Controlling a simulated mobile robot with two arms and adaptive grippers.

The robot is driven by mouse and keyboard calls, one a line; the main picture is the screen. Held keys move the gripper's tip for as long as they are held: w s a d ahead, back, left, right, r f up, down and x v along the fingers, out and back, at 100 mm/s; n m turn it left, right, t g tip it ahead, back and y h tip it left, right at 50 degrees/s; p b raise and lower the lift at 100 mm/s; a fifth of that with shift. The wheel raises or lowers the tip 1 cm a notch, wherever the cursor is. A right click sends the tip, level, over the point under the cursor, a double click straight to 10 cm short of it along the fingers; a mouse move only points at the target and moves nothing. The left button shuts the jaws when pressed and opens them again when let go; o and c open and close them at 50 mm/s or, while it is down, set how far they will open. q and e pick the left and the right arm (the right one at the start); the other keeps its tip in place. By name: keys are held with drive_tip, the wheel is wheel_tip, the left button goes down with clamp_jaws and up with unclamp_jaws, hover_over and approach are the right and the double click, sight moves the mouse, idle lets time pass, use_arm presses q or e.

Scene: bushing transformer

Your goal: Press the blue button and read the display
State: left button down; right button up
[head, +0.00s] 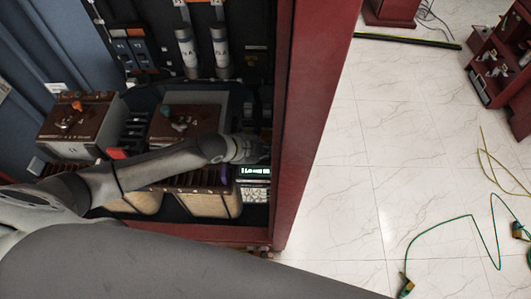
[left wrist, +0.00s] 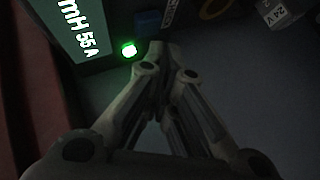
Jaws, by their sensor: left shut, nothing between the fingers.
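A lit display (head: 254,171) sits in the red cabinet above a small keypad. In the left wrist view the display (left wrist: 80,25) is partly cut off and shows "mH 55 A". A glowing green round light (left wrist: 128,48) is beside it. A dark blue block (left wrist: 148,20) lies just beyond the fingertips; I cannot tell whether it is the blue button. My left gripper (head: 257,150) is at the display's upper edge in the head view. It is shut and empty, and its fingertips (left wrist: 163,47) are close to the green light; I cannot tell whether they touch anything. My right gripper is out of view.
The red cabinet side wall (head: 310,110) stands close to the right of my left gripper. Brown-topped boxes (head: 185,122) stand inside the cabinet under and behind my arm. Green cables (head: 445,222) lie on the marble floor at right, which is otherwise mostly clear.

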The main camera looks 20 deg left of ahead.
use_arm(q)
wheel_tip(320, 180, up, 5)
drive_tip(key=p, duration=0.5)
idle(0.4)
idle(0.5)
